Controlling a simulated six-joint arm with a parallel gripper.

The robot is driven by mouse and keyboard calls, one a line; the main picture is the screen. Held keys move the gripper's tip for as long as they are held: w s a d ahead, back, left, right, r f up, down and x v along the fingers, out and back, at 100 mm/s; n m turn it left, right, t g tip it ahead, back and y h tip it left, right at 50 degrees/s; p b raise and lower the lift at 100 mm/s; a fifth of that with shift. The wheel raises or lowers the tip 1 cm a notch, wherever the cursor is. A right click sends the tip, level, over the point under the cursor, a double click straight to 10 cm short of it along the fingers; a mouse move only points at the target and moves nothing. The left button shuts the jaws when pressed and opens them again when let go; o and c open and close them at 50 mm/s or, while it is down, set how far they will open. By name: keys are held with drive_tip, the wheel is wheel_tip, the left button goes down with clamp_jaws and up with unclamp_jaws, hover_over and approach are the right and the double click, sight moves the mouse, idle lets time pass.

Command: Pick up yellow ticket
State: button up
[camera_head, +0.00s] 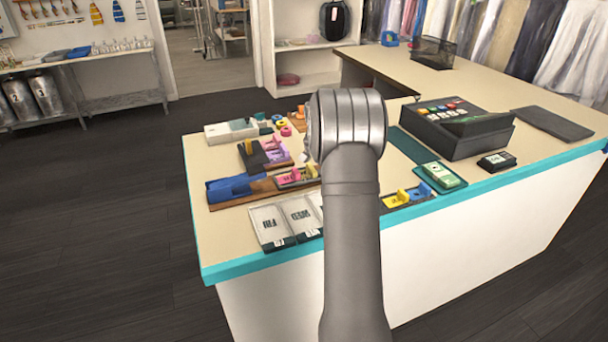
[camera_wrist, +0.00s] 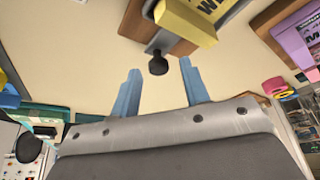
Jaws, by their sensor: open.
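In the wrist view, a yellow ticket-like block (camera_wrist: 186,20) with dark letters, partly cut off by the top edge, sits on a brown wooden base. A black knob (camera_wrist: 158,64) sticks out below it. My gripper (camera_wrist: 160,78) is open and empty, its two blue-grey fingers apart, with the knob and yellow block ahead of the gap. In the head view, yellow pieces (camera_head: 396,199) lie in a tray right of my arm, and another small yellow piece (camera_head: 311,171) shows left of it. My fingers are hidden there behind my arm.
The counter (camera_head: 225,236) also holds clear FRI and WED boxes (camera_head: 270,226), a blue piece (camera_head: 233,188), a black register (camera_head: 456,128) and a green pad (camera_head: 442,175). Purple blocks (camera_wrist: 293,45) lie at right in the wrist view. Bare counter surrounds my fingers.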

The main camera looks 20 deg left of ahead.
drive_tip(key=s+a+r+n+g, duration=0.15)
drive_tip(key=r+n, duration=0.25)
drive_tip(key=r, duration=0.4)
drive_tip(key=s+a+r+n+g, duration=0.1)
drive_tip(key=s+r+n+g, duration=0.2)
drive_tip(key=r+n, duration=0.35)
drive_tip(key=shift+m, duration=0.85)
wheel_tip(320, 180, down, 10)
drive_tip(key=shift+w+f, duration=0.1)
drive_tip(key=shift+f, duration=0.15)
drive_tip(key=f, duration=0.5)
drive_tip(key=shift+w+a, duration=0.15)
drive_tip(key=shift+w, duration=0.05)
clamp_jaws()
